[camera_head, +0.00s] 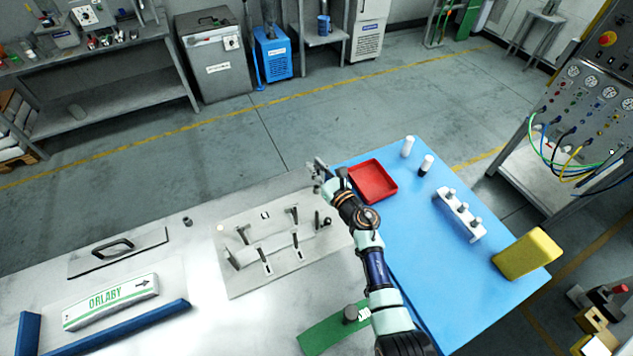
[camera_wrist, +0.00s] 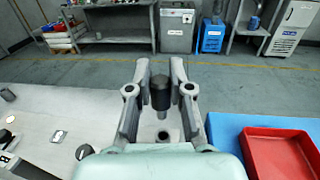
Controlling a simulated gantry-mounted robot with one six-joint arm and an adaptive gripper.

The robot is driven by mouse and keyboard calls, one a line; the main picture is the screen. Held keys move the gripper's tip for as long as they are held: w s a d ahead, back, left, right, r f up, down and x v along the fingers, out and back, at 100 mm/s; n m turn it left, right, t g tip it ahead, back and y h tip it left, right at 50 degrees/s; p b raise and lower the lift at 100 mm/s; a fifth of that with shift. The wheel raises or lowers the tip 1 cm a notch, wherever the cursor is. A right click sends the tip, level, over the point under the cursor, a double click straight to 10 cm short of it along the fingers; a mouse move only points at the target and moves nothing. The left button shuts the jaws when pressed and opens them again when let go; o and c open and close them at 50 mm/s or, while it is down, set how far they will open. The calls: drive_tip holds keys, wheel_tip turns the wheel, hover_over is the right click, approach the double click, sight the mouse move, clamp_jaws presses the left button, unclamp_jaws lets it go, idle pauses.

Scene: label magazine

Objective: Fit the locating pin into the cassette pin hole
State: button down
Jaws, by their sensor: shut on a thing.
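The locating pin (camera_wrist: 160,92) is a dark cylinder with a lighter, narrower lower end. My gripper (camera_wrist: 160,76) is shut on it, one finger on each side, and the pin looks upright. A dark round hole (camera_wrist: 163,135) shows in the pale surface below the pin in the wrist view. The pin's lower end appears apart from this hole. In the head view my gripper (camera_head: 319,172) is at the back edge of the pale bench, near the red tray, and the pin cannot be made out. A grey plate (camera_head: 247,280) with several upright levers lies left of my arm.
The red tray (camera_head: 373,182) lies on the blue mat (camera_head: 415,240), with two white-capped bottles (camera_head: 408,146), a white rack (camera_head: 462,215) and a yellow block (camera_head: 527,254). A green strip (camera_head: 325,335) lies in front.

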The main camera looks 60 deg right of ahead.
drive_tip(key=shift+f+b, duration=1.3)
drive_tip(key=shift+f, duration=0.7)
drive_tip(key=shift+f, duration=0.2)
drive_tip(key=c, duration=1.1)
unclamp_jaws()
drive_tip(key=shift+o, duration=0.2)
drive_tip(key=shift+r, duration=0.1)
drive_tip(key=shift+s+a+r, duration=0.1)
drive_tip(key=shift+s+r, duration=0.05)
drive_tip(key=p+v, duration=0.3)
drive_tip(key=v, duration=0.8)
drive_tip(key=shift+s+a, duration=0.2)
drive_tip(key=shift+s, duration=0.1)
